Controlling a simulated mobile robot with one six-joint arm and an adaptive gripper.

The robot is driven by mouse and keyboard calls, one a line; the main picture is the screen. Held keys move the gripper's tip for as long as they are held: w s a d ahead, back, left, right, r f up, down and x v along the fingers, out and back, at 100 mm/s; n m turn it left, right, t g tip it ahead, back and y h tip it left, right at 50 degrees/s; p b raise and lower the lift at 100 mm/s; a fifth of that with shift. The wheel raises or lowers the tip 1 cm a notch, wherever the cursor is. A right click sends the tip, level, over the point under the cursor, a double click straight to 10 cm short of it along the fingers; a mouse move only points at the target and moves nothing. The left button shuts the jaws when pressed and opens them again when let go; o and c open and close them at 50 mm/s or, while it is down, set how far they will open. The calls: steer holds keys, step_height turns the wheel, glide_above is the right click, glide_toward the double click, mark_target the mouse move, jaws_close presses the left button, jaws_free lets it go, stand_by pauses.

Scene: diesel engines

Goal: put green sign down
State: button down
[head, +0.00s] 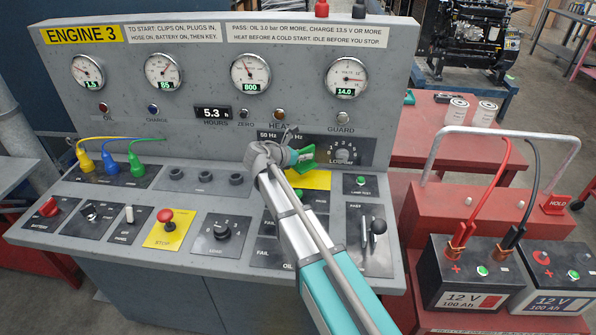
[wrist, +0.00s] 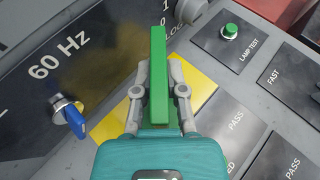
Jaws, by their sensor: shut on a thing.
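The green sign (wrist: 158,75) is held upright between the fingers of my gripper (wrist: 160,95) in the wrist view. In the head view the green sign (head: 303,157) shows at the tip of my gripper (head: 285,155), in front of the panel beneath the HEAT lamp. My gripper is shut on it. A yellow patch (head: 318,180) lies on the sloped console just below and right of the gripper. In the wrist view the yellow patch (wrist: 195,72) shows behind and beside the fingers. I cannot tell whether the sign touches the console.
A blue key (wrist: 75,122) sticks out left of the gripper. A load knob (head: 345,155) and a green lamp test button (head: 361,181) are to the right. Levers (head: 378,228) stand lower right.

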mark_target(302, 164)
steer(key=shift+w+a+f+b, duration=0.3)
steer(key=shift+w+f+b, duration=0.15)
steer(key=shift+f, duration=0.25)
steer(key=shift+w+a+f+b, duration=0.15)
steer(key=shift+w+f+b, duration=0.2)
steer(key=shift+f+b, duration=1.6)
steer(key=shift+f, duration=0.05)
steer(key=shift+f, duration=0.1)
steer(key=c, duration=0.7)
jaws_free()
